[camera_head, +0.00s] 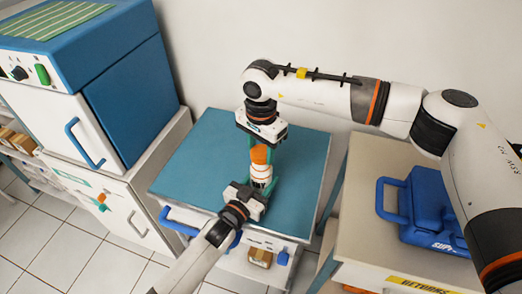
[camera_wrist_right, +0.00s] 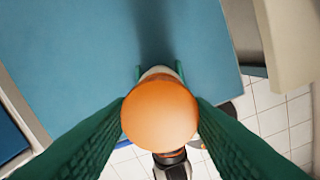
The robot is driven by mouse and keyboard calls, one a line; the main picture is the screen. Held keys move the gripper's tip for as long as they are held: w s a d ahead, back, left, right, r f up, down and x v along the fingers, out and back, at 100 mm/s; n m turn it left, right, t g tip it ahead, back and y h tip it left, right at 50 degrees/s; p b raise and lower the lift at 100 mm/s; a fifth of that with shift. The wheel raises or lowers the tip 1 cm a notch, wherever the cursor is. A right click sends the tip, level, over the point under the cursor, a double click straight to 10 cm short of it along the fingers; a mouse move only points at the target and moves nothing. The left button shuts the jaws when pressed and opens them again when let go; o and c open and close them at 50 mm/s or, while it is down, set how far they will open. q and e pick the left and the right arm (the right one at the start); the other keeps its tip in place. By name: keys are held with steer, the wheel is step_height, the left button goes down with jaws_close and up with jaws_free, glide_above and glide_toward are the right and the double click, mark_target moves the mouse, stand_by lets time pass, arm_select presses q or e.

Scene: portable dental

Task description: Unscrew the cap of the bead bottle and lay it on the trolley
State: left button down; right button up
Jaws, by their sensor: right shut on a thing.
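The bead bottle (camera_head: 261,173) stands upright over the blue trolley top (camera_head: 195,160), pale with an orange band. Its orange cap (camera_head: 260,154) is at the top; the right wrist view shows the round cap (camera_wrist_right: 160,112) from above, covering most of the bottle. My right gripper (camera_head: 263,150) comes down from above and is shut on the cap, a green finger touching each side. My left gripper (camera_head: 262,186) reaches in from the front, low down, and its green fingers are closed around the bottle body. I cannot tell whether the cap's thread is still engaged.
A blue case (camera_head: 432,212) lies on the beige cabinet (camera_head: 365,188) at the right. A blue and white cabinet (camera_head: 125,90) stands at the left. The trolley top around the bottle is bare, with free room left and behind.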

mark_target(261, 151)
arm_select(q)
steer(key=shift+f, duration=0.1)
arm_select(e)
steer(key=shift+r, duration=0.2)
steer(key=shift+r, duration=2)
arm_select(q)
steer(key=c, duration=0.5)
jaws_free()
steer(key=shift+s, duration=0.1)
